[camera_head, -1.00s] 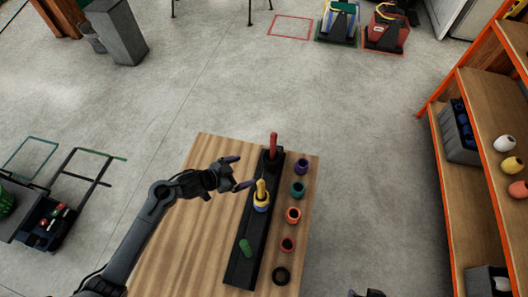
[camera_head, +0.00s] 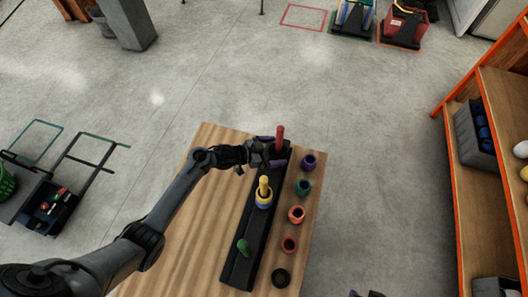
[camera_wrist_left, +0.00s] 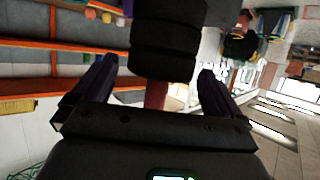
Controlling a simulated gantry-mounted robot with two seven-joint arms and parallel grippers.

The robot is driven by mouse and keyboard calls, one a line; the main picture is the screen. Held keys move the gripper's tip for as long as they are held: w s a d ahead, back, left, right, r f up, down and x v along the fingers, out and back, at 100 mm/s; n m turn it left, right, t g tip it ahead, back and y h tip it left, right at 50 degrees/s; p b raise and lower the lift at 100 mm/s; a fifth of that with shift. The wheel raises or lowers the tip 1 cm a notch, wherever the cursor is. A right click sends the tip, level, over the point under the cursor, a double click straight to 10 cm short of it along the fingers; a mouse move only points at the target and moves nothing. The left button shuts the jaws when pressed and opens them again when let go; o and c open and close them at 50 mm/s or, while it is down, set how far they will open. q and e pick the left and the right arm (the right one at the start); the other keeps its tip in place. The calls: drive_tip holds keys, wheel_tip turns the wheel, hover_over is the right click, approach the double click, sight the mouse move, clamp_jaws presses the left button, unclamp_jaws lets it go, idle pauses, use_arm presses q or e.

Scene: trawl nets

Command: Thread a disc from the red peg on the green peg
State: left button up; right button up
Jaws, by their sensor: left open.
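The black peg board (camera_head: 252,222) lies lengthwise on the wooden table. The red peg (camera_head: 280,136) stands at its far end, the yellow peg (camera_head: 263,185) in the middle with yellow and blue discs, and the bare green peg (camera_head: 243,246) at the near end. My left gripper (camera_head: 272,150) is open at the red peg, its purple fingers on either side near its base. In the left wrist view, black discs (camera_wrist_left: 168,50) on the red peg (camera_wrist_left: 155,95) show ahead of the open fingers.
To the right of the board stands a row of cups: purple (camera_head: 308,162), teal (camera_head: 303,187), orange (camera_head: 296,214) and red (camera_head: 289,245), with a black ring (camera_head: 281,278) nearest. The table's left side (camera_head: 180,240) is clear. Orange shelving (camera_head: 460,150) stands at the right.

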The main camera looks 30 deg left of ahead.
use_arm(q)
drive_tip(key=shift+x, duration=1)
drive_tip(key=shift+c, duration=0.2)
drive_tip(key=c, duration=1)
drive_tip(key=shift+r, duration=0.1)
wheel_tip(320, 180, up, 19)
drive_tip(key=p, duration=1.7)
drive_tip(key=shift+p, duration=0.4)
